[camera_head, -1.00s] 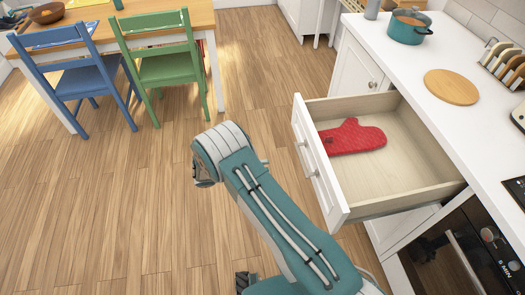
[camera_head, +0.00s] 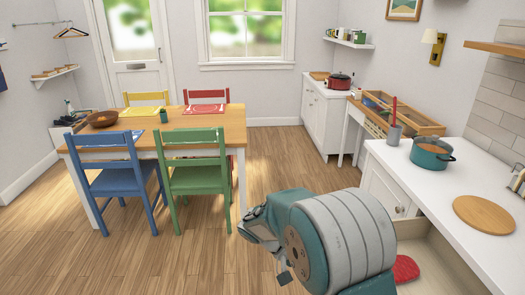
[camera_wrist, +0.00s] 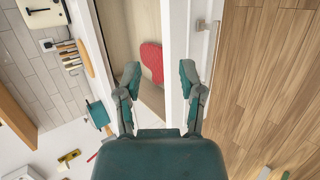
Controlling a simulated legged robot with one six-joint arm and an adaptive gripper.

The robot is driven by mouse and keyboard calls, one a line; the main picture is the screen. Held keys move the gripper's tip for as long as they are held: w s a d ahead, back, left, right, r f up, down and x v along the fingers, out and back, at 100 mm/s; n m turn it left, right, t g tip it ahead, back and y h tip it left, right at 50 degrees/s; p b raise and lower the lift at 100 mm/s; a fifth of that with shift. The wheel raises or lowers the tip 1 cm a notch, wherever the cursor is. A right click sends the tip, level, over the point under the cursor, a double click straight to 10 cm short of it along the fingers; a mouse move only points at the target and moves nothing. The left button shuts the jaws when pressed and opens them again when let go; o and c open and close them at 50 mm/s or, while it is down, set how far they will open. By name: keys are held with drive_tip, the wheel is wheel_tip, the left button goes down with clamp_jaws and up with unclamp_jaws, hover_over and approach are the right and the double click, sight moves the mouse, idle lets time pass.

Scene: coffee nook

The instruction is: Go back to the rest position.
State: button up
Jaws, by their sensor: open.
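My gripper (camera_wrist: 159,76) is open in the wrist view, with its two fingers apart and nothing between them. Beyond the fingers lies the open drawer (camera_wrist: 125,30), with a red oven mitt (camera_wrist: 152,62) in it. In the head view my folded arm covers most of the drawer (camera_head: 432,262), and only a piece of the mitt (camera_head: 405,268) shows beside it. I cannot make out the gripper's fingers in the head view.
The white counter (camera_head: 455,185) at right holds a teal pot (camera_head: 431,155) and a round wooden board (camera_head: 485,214). A wooden table (camera_head: 240,128) with coloured chairs stands at left. The wooden floor between is clear. The drawer still sticks out below the counter.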

drive_tip(key=s+d+r+t+y, duration=0.1)
drive_tip(key=s+r+t+y, duration=0.3)
drive_tip(key=s+r, duration=0.3)
drive_tip(key=s+d+r+t+y, duration=0.1)
drive_tip(key=s+r+t+y, duration=0.3)
drive_tip(key=s, duration=0.9)
wheel_tip(320, 180, up, 4)
drive_tip(key=shift+d+r+n+y, duration=0.15)
drive_tip(key=shift+n+y, duration=0.15)
drive_tip(key=shift+y, duration=0.8)
drive_tip(key=shift+w+d, duration=0.1)
